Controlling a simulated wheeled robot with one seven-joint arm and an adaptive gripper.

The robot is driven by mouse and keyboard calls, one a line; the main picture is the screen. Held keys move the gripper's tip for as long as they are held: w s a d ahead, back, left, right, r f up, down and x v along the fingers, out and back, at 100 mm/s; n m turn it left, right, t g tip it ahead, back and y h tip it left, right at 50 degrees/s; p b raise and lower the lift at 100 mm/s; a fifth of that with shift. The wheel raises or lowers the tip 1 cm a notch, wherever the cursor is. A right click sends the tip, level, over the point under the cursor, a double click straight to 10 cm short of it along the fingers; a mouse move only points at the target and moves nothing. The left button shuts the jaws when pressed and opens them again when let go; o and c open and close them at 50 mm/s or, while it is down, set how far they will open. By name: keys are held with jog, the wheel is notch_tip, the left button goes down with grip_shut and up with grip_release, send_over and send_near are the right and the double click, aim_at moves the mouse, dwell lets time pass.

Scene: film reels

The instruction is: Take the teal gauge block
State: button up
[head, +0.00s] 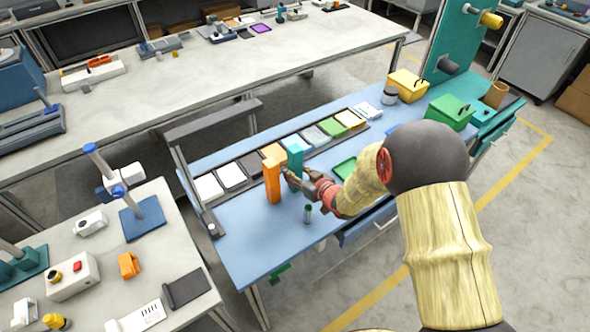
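The teal gauge block (295,158) stands upright on the blue-topped bench (244,244), in front of the row of coloured cards. My gripper (290,177) reaches in from the right at the block's lower part. Its fingers overlap the lower part of the block in the picture and hide some of it. Whether the fingers touch the block or are closed around it cannot be told at this size. A taller orange block (272,181) stands just left of the fingertips.
A small dark green cylinder (307,214) stands in front of my gripper. A green tray (345,168) lies behind my wrist. Yellow (407,86) and green (450,112) boxes stand at the bench's far right. The bench's front left is bare.

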jog(key=c, duration=0.7)
grip_shut()
jog(key=shift+r, duration=0.15)
